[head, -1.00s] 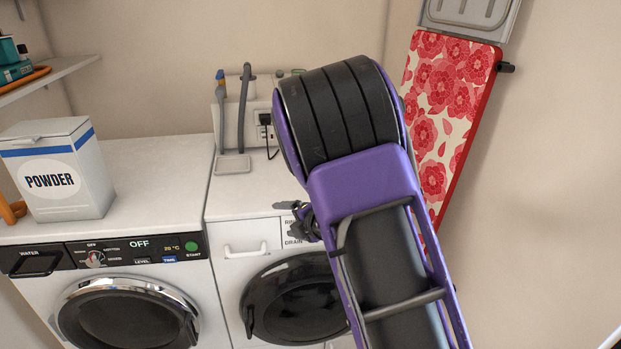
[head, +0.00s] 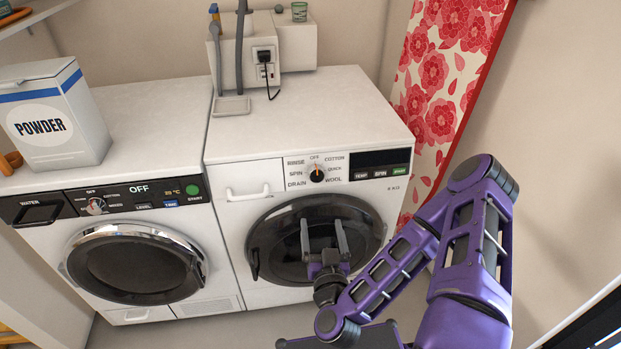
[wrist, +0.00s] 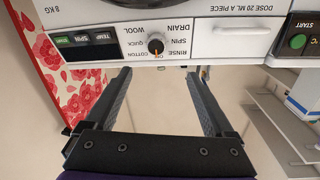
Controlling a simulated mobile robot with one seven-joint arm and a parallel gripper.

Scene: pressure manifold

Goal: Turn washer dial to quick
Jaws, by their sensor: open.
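The washer (head: 230,175) is the white machine on the right in the head view. Its black dial (head: 316,175) is on the upper panel, with an orange pointer aimed up at OFF. QUICK is printed to the dial's right, between COTTON and WOOL. My gripper (head: 322,228) is open and empty, in front of the round door and below the dial, fingers upward. In the wrist view the panel appears upside down; the dial (wrist: 156,45) lies just beyond and between the two fingertips (wrist: 160,73), apart from them.
A second machine (head: 135,265) with its own knob stands at the left, with a POWDER box (head: 55,115) on top. A floral ironing board (head: 435,90) leans on the wall at right. Hoses and a socket box (head: 265,55) are behind the washer. The washer top is mostly clear.

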